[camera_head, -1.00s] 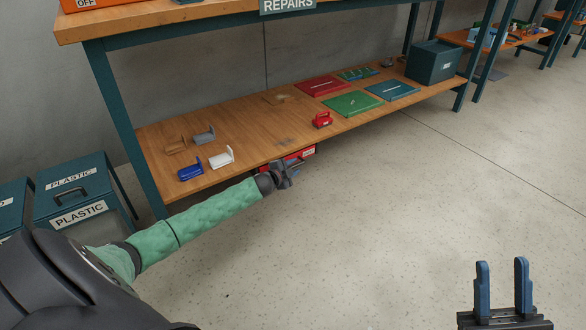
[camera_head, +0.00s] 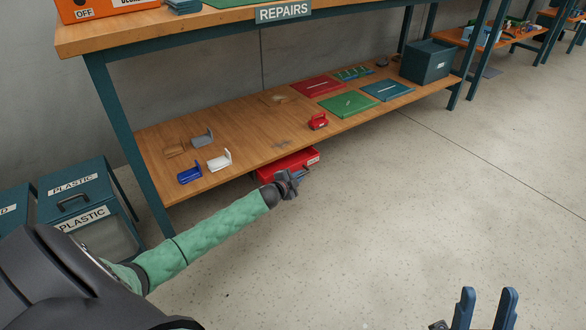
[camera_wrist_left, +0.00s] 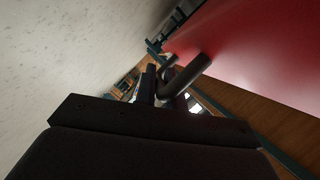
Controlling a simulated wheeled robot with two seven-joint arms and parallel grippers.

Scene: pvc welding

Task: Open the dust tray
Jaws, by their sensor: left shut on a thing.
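The red dust tray (camera_head: 287,165) juts out from under the front edge of the lower bench shelf in the head view. Its red front face (camera_wrist_left: 245,45) fills the upper right of the left wrist view, with a dark bar handle (camera_wrist_left: 188,72) on it. My left gripper (camera_head: 291,182) is at the tray's front, its fingers shut around the handle. The fingers partly hide the handle. My right gripper (camera_head: 484,309) is at the bottom right of the head view, its two blue fingers apart and empty, far from the tray.
The lower shelf (camera_head: 255,137) carries blue, white and grey brackets, a small red object (camera_head: 318,121), coloured mats and a dark green box (camera_head: 427,62). Plastic bins (camera_head: 80,205) stand at the left. The floor in front of the tray is clear.

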